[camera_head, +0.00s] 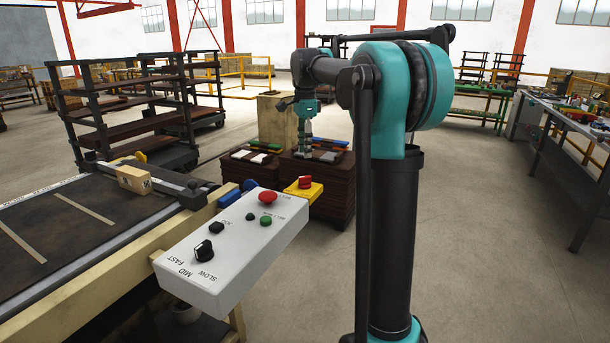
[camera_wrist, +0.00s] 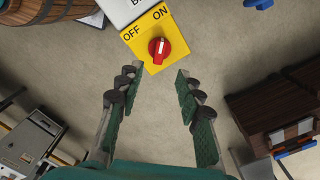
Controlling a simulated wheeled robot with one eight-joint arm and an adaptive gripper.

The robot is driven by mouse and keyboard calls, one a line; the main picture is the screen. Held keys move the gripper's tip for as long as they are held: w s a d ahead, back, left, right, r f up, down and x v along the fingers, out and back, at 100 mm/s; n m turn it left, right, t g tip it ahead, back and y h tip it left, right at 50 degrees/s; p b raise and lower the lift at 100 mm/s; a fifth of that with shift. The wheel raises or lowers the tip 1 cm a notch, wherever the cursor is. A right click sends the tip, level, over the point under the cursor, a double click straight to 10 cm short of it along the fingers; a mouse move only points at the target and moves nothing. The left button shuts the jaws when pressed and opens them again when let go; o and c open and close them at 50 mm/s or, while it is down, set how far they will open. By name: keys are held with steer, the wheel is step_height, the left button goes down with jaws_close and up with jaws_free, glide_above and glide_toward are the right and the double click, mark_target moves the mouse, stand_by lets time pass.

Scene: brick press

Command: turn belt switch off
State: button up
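The belt switch is a red knob (camera_wrist: 158,50) on a yellow plate marked OFF and ON. In the wrist view the pale line on the knob runs roughly up the picture, toward ON. In the head view the red knob (camera_head: 305,182) sits on its yellow box at the far right end of the white control panel (camera_head: 215,268). My gripper (camera_wrist: 158,82) is open in the wrist view, its two fingers apart with nothing between them. The knob lies just beyond the gap between the fingertips. In the head view my gripper (camera_head: 304,140) appears behind and above the yellow box.
The panel also has a red button (camera_head: 267,197), a green button (camera_head: 266,220) and a black speed knob (camera_head: 203,250). Brown stacks (camera_head: 318,190) stand behind the switch. Open floor lies at the right.

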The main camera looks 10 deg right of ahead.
mark_target(305, 177)
step_height(305, 177, down, 10)
steer(key=shift+r, duration=0.15)
stand_by(0.3)
jaws_close()
